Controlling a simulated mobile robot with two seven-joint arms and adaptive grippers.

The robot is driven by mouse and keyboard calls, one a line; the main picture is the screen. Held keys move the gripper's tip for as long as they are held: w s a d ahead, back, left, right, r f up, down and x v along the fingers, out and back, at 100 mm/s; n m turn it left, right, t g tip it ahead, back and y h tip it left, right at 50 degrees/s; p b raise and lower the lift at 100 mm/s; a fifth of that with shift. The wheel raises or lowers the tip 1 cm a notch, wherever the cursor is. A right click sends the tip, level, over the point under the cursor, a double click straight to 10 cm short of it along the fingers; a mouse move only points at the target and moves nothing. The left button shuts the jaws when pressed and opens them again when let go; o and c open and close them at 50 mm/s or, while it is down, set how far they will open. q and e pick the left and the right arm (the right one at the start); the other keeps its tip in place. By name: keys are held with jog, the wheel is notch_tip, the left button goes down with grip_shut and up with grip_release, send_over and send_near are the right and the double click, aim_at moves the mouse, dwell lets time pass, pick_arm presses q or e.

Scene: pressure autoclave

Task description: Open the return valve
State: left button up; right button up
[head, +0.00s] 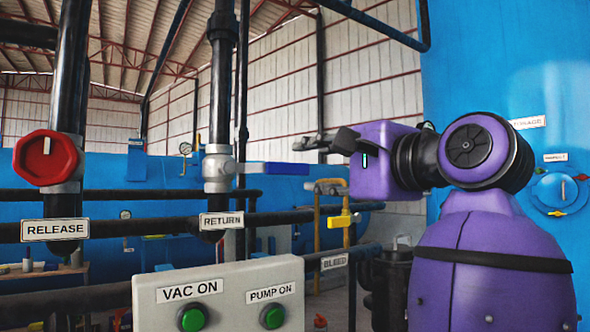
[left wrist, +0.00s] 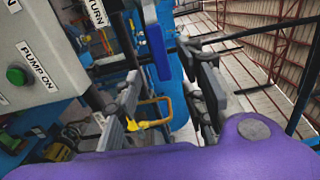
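The return valve (head: 218,168) is on a vertical black pipe above the RETURN label (head: 221,220). Its blue lever (head: 272,168) points right, level and crosswise to the pipe. My left gripper (head: 322,143) is open and empty, just above and right of the lever's free end in the head view. In the left wrist view the blue lever (left wrist: 157,45) appears in the gap between the two spread fingers of my left gripper (left wrist: 165,95). I see no contact, and the exact distance is hard to tell. My right gripper is not in view.
The red RELEASE knob (head: 46,158) is at left. A control box (head: 230,275) with green buttons stands below the valve. The yellow bleed valve handle (head: 344,220) is below my gripper. A blue tank (head: 490,60) rises at right.

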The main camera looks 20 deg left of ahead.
aim_at(292, 168)
pick_arm(q)
jog(key=p+x, duration=0.1)
jog(key=x, duration=0.6)
jog(key=shift+w+a, duration=0.15)
jog(key=shift+w, duration=0.15)
grip_shut()
